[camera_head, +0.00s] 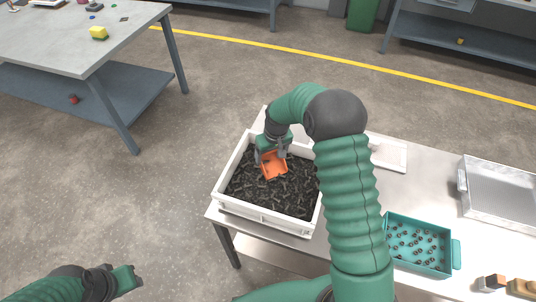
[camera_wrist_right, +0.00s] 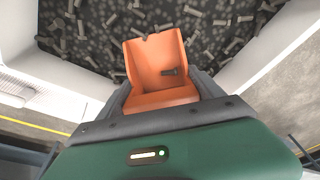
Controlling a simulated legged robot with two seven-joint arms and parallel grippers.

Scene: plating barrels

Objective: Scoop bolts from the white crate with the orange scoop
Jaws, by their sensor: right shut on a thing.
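The white crate (camera_head: 262,215) stands on the metal table and holds a bed of dark bolts (camera_head: 287,200). My right gripper (camera_head: 271,154) is over the crate, shut on the orange scoop (camera_head: 274,166). In the right wrist view the scoop (camera_wrist_right: 158,68) sits between my fingers, its open tray facing the bolts (camera_wrist_right: 100,30). One or two bolts show in the scoop, one of them at its upper edge. Whether the scoop touches the bolt bed is hard to tell. My left gripper (camera_head: 128,279) is at the lower left, away from the table; its fingers are too small to judge.
A teal bin (camera_head: 419,265) with several small round parts is right of my right arm. A metal tray (camera_head: 497,190) lies at the far right, and a white tray (camera_head: 388,153) is behind my arm. Another table (camera_head: 70,45) stands at the upper left. Floor between the tables is clear.

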